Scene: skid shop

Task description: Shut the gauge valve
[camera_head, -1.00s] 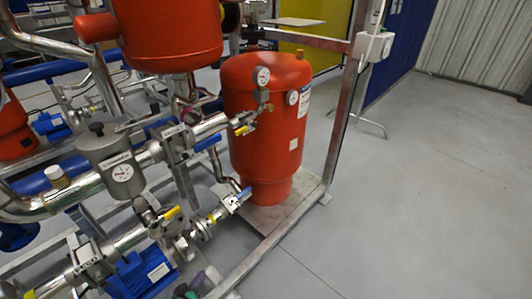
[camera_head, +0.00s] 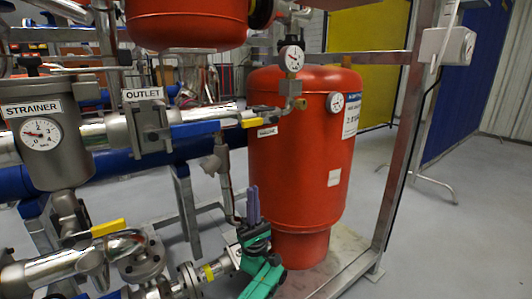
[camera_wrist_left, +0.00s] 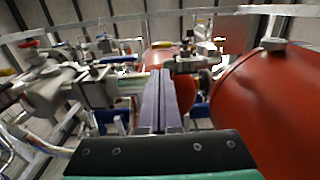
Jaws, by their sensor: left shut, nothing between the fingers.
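A round white pressure gauge (camera_head: 291,58) stands on a grey block and brass fitting above the shoulder of the red vessel (camera_head: 300,165). A small yellow lever (camera_head: 251,122) lies along the pipe left of that fitting, over a small white label (camera_head: 266,132) too small to read surely. I cannot tell for certain which lever is the gauge valve's. My left gripper (camera_head: 253,204), green with purple fingers, is shut and empty, pointing up in front of the vessel's lower left side, below the lever. Its fingers (camera_wrist_left: 160,105) also show in the left wrist view, left of a red vessel (camera_wrist_left: 275,95). My right gripper is not in view.
The strainer (camera_head: 42,135) with its own gauge stands at the left. The blue lever (camera_head: 195,129) lies by the outlet pipe. Another yellow lever (camera_head: 108,228) is lower left. The metal frame post (camera_head: 405,140) rises right of the vessel. Open floor lies farther right.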

